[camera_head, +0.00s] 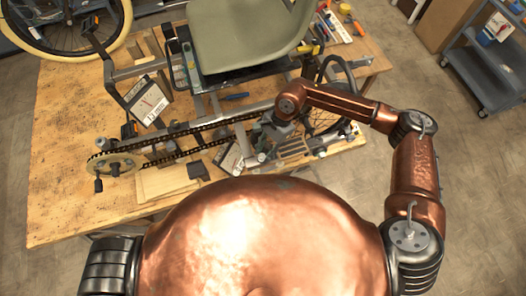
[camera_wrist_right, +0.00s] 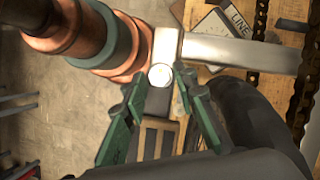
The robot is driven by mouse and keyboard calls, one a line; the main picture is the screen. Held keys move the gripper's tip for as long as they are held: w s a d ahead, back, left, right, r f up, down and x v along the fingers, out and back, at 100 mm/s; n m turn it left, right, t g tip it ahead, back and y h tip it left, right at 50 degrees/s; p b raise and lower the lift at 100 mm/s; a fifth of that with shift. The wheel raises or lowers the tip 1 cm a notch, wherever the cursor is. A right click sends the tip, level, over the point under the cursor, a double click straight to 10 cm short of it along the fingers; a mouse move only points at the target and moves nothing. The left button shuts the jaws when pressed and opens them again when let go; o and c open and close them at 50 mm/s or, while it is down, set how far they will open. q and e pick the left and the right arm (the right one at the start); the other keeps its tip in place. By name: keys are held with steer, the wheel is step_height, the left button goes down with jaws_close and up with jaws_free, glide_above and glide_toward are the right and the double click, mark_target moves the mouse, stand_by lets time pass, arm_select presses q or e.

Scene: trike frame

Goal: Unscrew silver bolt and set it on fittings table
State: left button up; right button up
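The silver bolt (camera_wrist_right: 160,75) shows its round head in the right wrist view, at the end of a silver metal bar (camera_wrist_right: 235,51). My right gripper (camera_wrist_right: 160,90) has its two green fingers spread on either side of the bolt head, open, with no clear contact. In the head view my right gripper (camera_head: 258,150) is over the trike frame near the chain; its fingers are hard to make out there, and the bolt cannot be made out. My left gripper is out of view. I cannot tell which surface is the fittings table.
The wooden table (camera_head: 60,185) carries the trike frame with its chain (camera_head: 215,121), a green seat (camera_head: 240,35), wooden blocks and tools. A grey cart (camera_head: 480,75) stands at the far right. Bare wood is free at the left.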

steer(key=m, duration=0.2)
steer(key=m+t, duration=0.1)
steer(key=m, duration=0.1)
steer(key=shift+s+d+y, duration=0.15)
steer(key=shift+s+y, duration=0.05)
steer(key=shift+y, duration=0.2)
steer(key=m+t, duration=0.2)
steer(key=m, duration=0.3)
steer(key=shift+s, duration=0.15)
steer(key=shift+c, duration=0.4)
steer(key=c, duration=0.4)
steer(key=shift+c, duration=0.4)
steer(key=n, duration=0.1)
steer(key=n+g, duration=0.1)
steer(key=n, duration=0.3)
steer(key=shift+w+g, duration=0.25)
steer(key=shift+g, duration=0.15)
steer(key=n, duration=0.2)
steer(key=n+g+h, duration=0.1)
steer(key=n, duration=0.1)
steer(key=n+g, duration=0.1)
steer(key=n, duration=0.2)
steer(key=shift+w+a+h, duration=0.15)
steer(key=shift+a+h, duration=0.1)
steer(key=shift+h, duration=0.15)
steer(key=o, duration=0.6)
steer(key=shift+c, duration=0.2)
